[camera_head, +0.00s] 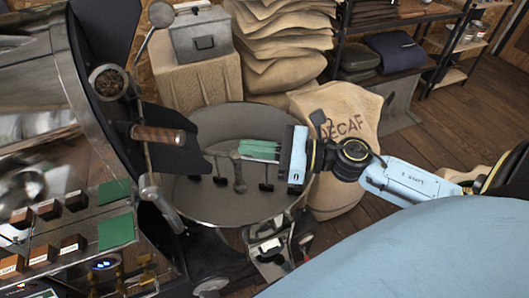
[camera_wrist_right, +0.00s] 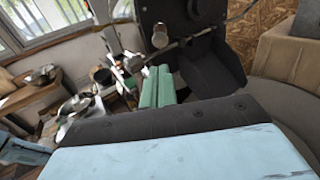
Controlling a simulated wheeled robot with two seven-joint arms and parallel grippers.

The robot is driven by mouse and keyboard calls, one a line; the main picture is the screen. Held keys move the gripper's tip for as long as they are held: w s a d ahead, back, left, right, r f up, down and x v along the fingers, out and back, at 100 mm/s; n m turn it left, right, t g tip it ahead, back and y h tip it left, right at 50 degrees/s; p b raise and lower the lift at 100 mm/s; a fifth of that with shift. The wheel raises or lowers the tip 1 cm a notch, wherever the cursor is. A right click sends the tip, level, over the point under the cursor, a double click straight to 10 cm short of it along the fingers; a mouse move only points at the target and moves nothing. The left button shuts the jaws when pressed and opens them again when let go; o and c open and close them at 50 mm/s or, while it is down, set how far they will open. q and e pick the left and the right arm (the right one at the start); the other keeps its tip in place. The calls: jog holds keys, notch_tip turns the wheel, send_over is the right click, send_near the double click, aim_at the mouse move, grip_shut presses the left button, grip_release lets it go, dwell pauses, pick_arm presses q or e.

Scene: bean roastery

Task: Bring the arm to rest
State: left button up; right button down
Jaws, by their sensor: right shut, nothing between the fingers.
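My right gripper (camera_head: 259,150) is held out over the round grey cooling tray (camera_head: 215,208) in the head view. Its arm (camera_head: 405,180) comes in from the right, stretched out past the sack. The green fingers are together with nothing between them. They also show together in the right wrist view (camera_wrist_right: 157,88). My left gripper is in neither view.
The roaster (camera_head: 45,85) stands at the left, with a wooden handle (camera_head: 158,135) jutting out. A DECAF sack (camera_head: 340,125) stands behind my arm. Stacked sacks (camera_head: 285,45) and a shelf (camera_head: 400,72) are at the back. Wooden floor (camera_head: 450,120) is clear at right.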

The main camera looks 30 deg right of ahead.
jog(key=shift+v, duration=1)
jog(key=shift+r, duration=0.1)
